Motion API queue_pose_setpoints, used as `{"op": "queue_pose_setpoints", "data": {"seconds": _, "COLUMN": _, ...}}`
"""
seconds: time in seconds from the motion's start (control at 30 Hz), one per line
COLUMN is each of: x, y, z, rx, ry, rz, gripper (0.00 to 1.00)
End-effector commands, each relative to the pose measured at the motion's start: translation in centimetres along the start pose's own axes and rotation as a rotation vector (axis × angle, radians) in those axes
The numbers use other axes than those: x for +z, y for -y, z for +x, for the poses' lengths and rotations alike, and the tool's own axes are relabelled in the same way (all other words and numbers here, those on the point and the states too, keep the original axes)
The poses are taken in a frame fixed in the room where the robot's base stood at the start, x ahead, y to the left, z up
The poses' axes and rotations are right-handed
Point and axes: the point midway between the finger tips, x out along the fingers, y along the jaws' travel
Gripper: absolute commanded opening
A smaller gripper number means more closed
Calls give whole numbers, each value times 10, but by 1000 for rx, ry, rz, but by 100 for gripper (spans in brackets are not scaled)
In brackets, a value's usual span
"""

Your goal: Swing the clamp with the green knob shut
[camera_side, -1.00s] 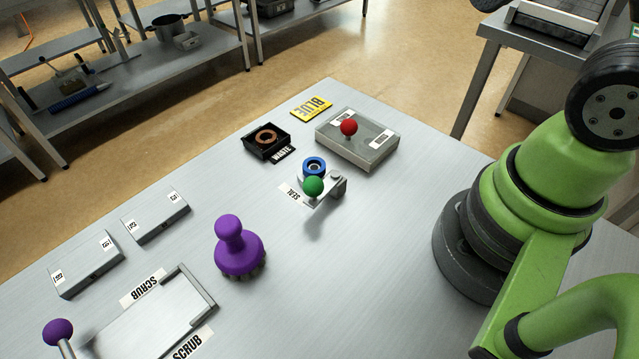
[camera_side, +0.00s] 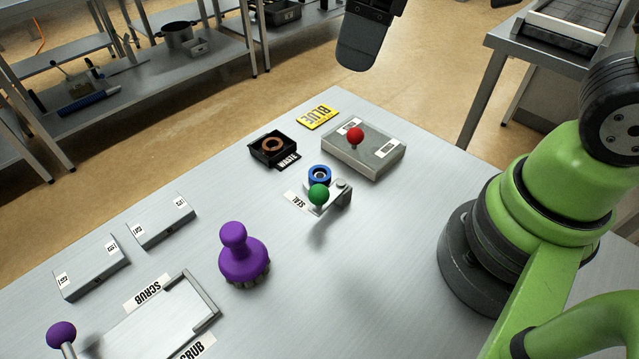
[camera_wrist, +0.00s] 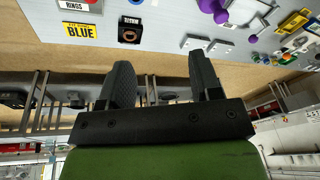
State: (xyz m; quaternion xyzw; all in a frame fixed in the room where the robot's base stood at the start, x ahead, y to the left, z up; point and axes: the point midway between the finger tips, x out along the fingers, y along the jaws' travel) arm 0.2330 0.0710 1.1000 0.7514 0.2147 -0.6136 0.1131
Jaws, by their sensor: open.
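The clamp with the green knob (camera_side: 318,194) stands near the middle of the table. Its arm runs from the knob to a pivot post (camera_side: 342,190) on the right. A blue ring (camera_side: 319,175) sits just behind the knob, by the SEAL label (camera_side: 296,201). In this view I cannot tell how far the clamp arm lies over the ring's seat. My gripper (camera_side: 362,55) shows only partly at the top of the side view, high and well away from the clamp. In the wrist view my gripper (camera_wrist: 158,80) has its two fingers apart, with nothing between them.
A grey box with a red knob (camera_side: 355,135) stands behind the clamp. A black WASTE tray (camera_side: 273,148) holds a copper-coloured ring. A purple-handled brush (camera_side: 242,258) and a SCRUB frame (camera_side: 205,295) lie at front left. Table to the clamp's right is clear.

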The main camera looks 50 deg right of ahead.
Motion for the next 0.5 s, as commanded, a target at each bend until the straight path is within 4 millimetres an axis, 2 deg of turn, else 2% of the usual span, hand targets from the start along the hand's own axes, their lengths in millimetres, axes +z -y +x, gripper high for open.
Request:
{"op": "queue_pose_setpoints", "data": {"seconds": 0.03, "x": -7, "y": 2, "z": 19, "rx": -22, "ry": 61, "rz": -88, "gripper": 58}}
{"op": "queue_pose_setpoints", "data": {"seconds": 0.1, "x": -14, "y": 4, "z": 42, "rx": -51, "ry": 128, "rz": -211, "gripper": 58}}
{"op": "queue_pose_setpoints", "data": {"seconds": 0.23, "x": -21, "y": 10, "z": 80, "rx": -106, "ry": 226, "rz": -403, "gripper": 58}}
{"op": "queue_pose_setpoints", "data": {"seconds": 0.33, "x": -22, "y": 13, "z": 101, "rx": -138, "ry": 272, "rz": -501, "gripper": 58}}
{"op": "queue_pose_setpoints", "data": {"seconds": 0.5, "x": -20, "y": 16, "z": 117, "rx": -162, "ry": 303, "rz": -571, "gripper": 58}}
